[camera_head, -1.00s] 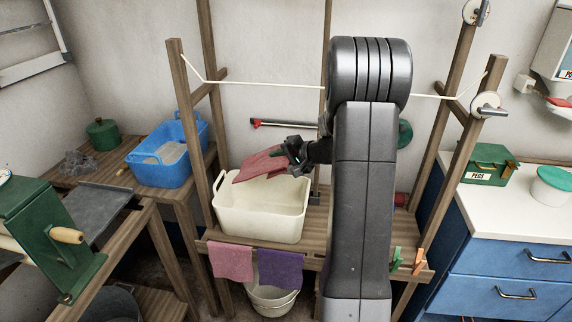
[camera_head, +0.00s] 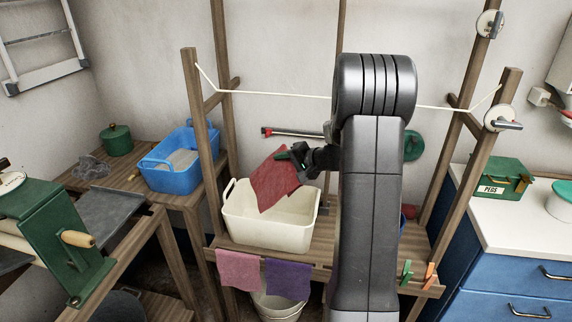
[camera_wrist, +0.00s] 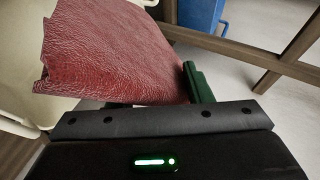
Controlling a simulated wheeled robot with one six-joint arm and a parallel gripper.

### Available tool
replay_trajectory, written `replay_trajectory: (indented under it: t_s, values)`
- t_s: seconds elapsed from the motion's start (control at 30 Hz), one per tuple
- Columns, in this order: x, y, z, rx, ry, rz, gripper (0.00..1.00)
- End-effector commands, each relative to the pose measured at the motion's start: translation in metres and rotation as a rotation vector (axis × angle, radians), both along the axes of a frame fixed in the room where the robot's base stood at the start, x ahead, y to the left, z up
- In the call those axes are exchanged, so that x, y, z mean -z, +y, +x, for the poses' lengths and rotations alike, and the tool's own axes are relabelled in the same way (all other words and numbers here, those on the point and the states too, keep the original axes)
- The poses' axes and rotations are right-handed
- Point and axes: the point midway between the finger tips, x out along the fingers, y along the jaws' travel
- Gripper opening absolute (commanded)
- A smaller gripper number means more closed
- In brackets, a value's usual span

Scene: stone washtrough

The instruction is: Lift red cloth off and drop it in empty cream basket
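The red cloth (camera_head: 274,180) hangs tilted from my gripper (camera_head: 300,156), over the back part of the cream basket (camera_head: 266,230). The basket stands on the wooden shelf of the rack, and the part of its inside that shows is empty. My gripper is shut on the cloth's upper right edge. In the wrist view the red cloth (camera_wrist: 110,50) spreads out ahead of the gripper, with a green finger (camera_wrist: 197,82) beside it. The cream basket (camera_wrist: 20,60) shows at the left there. The cloth's lower end overlaps the basket opening in the head view.
A line (camera_head: 270,94) runs between the rack's posts above the basket. A pink cloth (camera_head: 238,269) and a purple cloth (camera_head: 287,279) hang on the front rail, with a bucket (camera_head: 276,304) below. A blue basket (camera_head: 172,172) stands on the left table. Pegs (camera_head: 429,275) clip the rail at right.

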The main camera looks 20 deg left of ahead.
Motion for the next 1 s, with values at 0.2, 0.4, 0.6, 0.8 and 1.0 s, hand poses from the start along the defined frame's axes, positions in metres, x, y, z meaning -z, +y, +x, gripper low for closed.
replay_trajectory:
  t_s: [0.2, 0.4, 0.6, 0.8, 1.0]
  values:
    - [-0.005, -0.009, -0.001, 0.002, -0.002, 0.000, 0.45]
    - [-0.023, -0.043, -0.008, 0.004, -0.003, 0.001, 0.45]
    - [-0.044, -0.084, -0.016, 0.004, -0.003, 0.000, 0.45]
    - [-0.058, -0.110, -0.023, 0.002, -0.001, 0.000, 0.45]
    - [-0.063, -0.120, -0.025, 0.000, 0.001, 0.000, 0.45]
